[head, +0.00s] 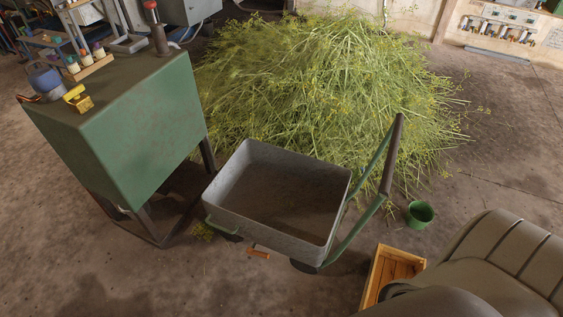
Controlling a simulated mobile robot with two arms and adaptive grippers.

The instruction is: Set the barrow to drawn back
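The barrow (232,215) is a grey, open metal tray on wheels with a green frame. It stands on the floor in the middle of the head view, and its tray looks empty. Its push handle (391,155), a dark bar on green uprights, rises on the right side. The left end of the barrow is close to the legs of the green metal cabinet (150,130); I cannot tell whether they touch. Neither of my grippers shows in the head view.
A large heap of cut yellow-green herbs (320,85) lies right behind the barrow. A green bucket (420,213), a wooden crate (393,268) and a padded brown-grey shape (500,265) are at the right. An orange-handled tool (259,254) lies by the barrow's front. Floor at front left is clear.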

